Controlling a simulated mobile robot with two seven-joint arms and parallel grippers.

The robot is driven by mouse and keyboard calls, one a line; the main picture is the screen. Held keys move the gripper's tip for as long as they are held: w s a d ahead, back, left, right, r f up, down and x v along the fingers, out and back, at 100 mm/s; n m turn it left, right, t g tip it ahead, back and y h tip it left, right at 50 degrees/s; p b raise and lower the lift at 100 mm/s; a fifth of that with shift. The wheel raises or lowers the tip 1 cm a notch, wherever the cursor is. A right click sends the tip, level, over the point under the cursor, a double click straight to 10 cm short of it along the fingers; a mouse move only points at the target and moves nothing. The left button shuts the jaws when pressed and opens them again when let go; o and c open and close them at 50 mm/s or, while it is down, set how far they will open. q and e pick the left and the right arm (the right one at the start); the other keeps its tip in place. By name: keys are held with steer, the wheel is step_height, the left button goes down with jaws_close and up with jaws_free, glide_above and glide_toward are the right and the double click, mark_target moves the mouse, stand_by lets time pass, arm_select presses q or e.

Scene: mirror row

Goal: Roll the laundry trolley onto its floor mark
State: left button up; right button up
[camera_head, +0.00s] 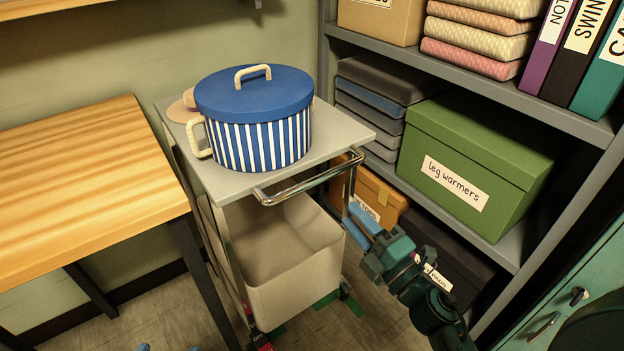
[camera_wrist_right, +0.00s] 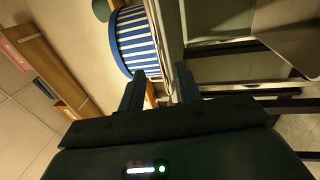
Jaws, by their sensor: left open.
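The laundry trolley (camera_head: 322,241) stands between the wooden table and the shelves. It has a grey top, a pale bin below and a chrome handle (camera_head: 308,180) at its near right edge. A blue striped pot (camera_head: 262,140) with a lid sits on top. Green floor-mark strips (camera_head: 325,300) show by its wheels; the rest is hidden. My right gripper (camera_head: 361,226) is right of the bin, below the handle; its fingers are apart in the wrist view (camera_wrist_right: 160,90), nothing clearly held. My left gripper (camera_head: 169,348) barely shows at the bottom edge, fingertips apart and empty.
A wooden table (camera_head: 80,175) is close on the left. Shelves (camera_head: 480,90) with a green box (camera_head: 475,165) and folded textiles stand close on the right. A teal cabinet (camera_head: 560,300) is at the lower right. Some floor (camera_head: 165,320) is bare in front.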

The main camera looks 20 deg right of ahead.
mark_target(320, 175)
steer(key=p+x, duration=0.1)
steer(key=x, duration=1.1)
steer(key=shift+r, duration=0.1)
steer(key=shift+c, duration=0.4)
jaws_close()
